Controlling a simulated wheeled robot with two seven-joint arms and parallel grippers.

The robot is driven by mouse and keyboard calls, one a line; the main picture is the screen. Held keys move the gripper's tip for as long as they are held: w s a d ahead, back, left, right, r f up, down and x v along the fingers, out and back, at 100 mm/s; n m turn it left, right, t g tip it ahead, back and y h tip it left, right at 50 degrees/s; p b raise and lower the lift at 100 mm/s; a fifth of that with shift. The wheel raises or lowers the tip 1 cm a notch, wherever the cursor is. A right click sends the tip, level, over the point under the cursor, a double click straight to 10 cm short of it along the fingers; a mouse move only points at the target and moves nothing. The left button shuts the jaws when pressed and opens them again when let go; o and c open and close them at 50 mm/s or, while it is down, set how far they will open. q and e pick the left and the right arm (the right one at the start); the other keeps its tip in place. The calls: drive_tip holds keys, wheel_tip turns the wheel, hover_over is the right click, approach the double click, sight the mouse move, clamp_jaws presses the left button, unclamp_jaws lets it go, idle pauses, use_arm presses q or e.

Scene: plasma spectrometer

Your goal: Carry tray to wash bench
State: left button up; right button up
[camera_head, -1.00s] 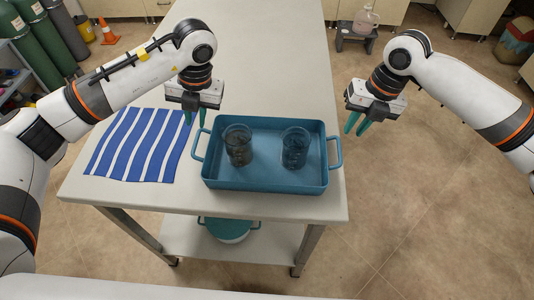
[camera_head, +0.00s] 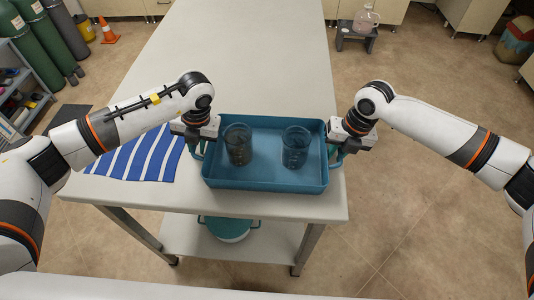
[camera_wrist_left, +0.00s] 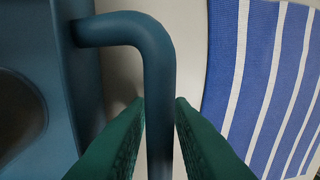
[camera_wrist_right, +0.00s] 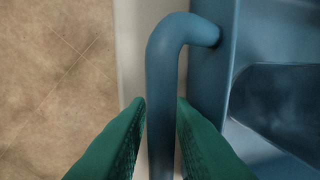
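A blue tray (camera_head: 265,183) rests on the white table with two dark-tinted glass beakers standing in it, a left beaker (camera_head: 238,144) and a right beaker (camera_head: 296,147). My left gripper (camera_head: 198,150) is at the tray's left handle (camera_wrist_left: 158,90). Its green fingers (camera_wrist_left: 160,105) stand open on either side of the bar, with small gaps visible. My right gripper (camera_head: 338,155) is at the right handle (camera_wrist_right: 160,90). Its green fingers (camera_wrist_right: 162,105) are also open around the bar, not visibly pressed on it. In the head view the handles are mostly hidden by the grippers.
A blue-and-white striped cloth (camera_head: 140,155) lies left of the tray. The white table (camera_head: 262,60) is bare behind the tray. A teal-lidded pot (camera_head: 225,228) stands on the lower shelf. A small stool (camera_head: 356,38) with a jug is on the floor at back right.

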use_arm(q)
clamp_jaws()
use_arm(e)
clamp_jaws()
use_arm(q)
drive_tip(key=shift+r, duration=0.15)
use_arm(e)
drive_tip(key=shift+r, duration=0.15)
